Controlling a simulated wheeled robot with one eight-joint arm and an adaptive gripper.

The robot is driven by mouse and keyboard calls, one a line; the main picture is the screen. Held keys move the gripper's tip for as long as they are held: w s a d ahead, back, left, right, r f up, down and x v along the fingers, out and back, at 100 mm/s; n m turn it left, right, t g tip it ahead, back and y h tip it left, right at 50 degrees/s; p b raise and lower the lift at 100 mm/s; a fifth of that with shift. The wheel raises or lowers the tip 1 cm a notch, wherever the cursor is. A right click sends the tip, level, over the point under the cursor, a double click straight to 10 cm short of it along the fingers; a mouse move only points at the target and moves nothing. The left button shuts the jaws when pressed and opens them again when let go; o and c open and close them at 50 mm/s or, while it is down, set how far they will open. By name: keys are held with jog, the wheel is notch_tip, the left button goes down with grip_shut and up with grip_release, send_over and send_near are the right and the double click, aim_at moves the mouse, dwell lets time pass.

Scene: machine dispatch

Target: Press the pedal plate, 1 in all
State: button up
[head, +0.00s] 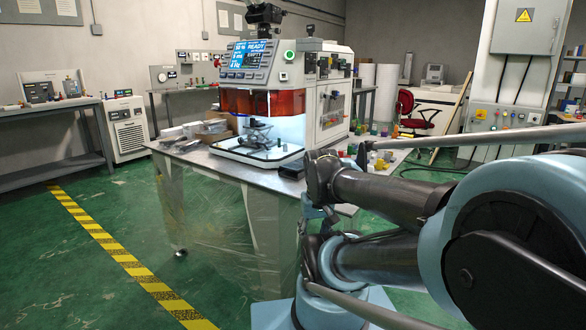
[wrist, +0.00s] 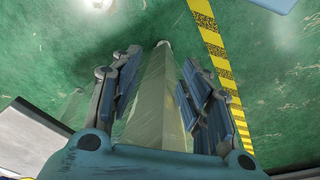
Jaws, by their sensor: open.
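I cannot make out a pedal plate in either view. A machine (head: 333,97) with a blue screen reading READY, an orange guard and a lit work bay stands on a metal table (head: 215,163). The table's side is covered by clear sheeting. In the wrist view my gripper (wrist: 160,62) is open, its two fingers apart with nothing held. A pale translucent upright strip shows between the fingers, with green floor beyond. In the head view my arm fills the lower right and hides the floor in front of the table's right side.
Yellow-black floor tape (head: 110,246) runs along the left; the green floor there is clear. Small coloured parts (head: 379,158) lie on the table's right.

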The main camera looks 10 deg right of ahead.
grip_shut()
dwell(1.1)
